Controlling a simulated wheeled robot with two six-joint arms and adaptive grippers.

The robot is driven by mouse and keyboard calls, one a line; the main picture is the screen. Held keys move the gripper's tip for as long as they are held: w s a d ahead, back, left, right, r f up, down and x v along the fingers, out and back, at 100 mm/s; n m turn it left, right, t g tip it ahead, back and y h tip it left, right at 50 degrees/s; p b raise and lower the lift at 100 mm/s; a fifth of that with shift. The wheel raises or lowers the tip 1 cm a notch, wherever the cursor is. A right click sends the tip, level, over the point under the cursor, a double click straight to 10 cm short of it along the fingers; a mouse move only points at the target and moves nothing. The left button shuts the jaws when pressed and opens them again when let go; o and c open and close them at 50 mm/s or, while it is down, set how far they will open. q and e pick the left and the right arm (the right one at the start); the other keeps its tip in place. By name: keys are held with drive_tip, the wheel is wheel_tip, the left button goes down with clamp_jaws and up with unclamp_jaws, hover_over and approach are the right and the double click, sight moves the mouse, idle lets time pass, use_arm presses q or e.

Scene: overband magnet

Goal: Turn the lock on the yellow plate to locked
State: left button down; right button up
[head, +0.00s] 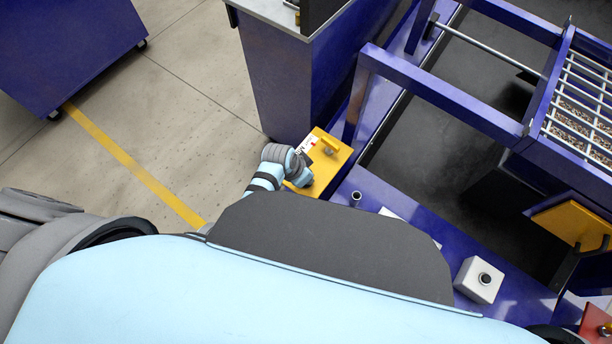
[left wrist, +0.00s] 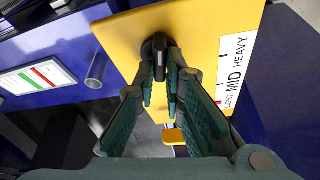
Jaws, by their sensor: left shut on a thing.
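The yellow plate (left wrist: 205,30) fills the upper middle of the left wrist view, with a black knob (left wrist: 158,48) on it. My left gripper (left wrist: 161,82) is shut on the black knob, its green-padded fingers on either side. A small yellow tab (left wrist: 173,136) shows between the fingers, lower down. In the head view the yellow plate (head: 318,180) is at the centre, with a yellow handle (head: 330,146) on top and my left wrist over its left part. The fingertips are hidden there. I cannot read a locked or unlocked mark. My right gripper is out of view.
A white label reading LIGHT, MID, HEAVY (left wrist: 235,65) is on the plate. A metal tube (left wrist: 97,70) and a red-green label (left wrist: 38,76) are to its left. Blue frame beams (head: 440,95) stand to the right in the head view. A white button box (head: 479,280) is at lower right.

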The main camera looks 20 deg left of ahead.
use_arm(q)
drive_tip(key=shift+n+y, duration=0.3)
drive_tip(key=shift+n, duration=0.5)
drive_tip(key=shift+p, duration=0.3)
drive_tip(key=c, duration=1.6)
unclamp_jaws()
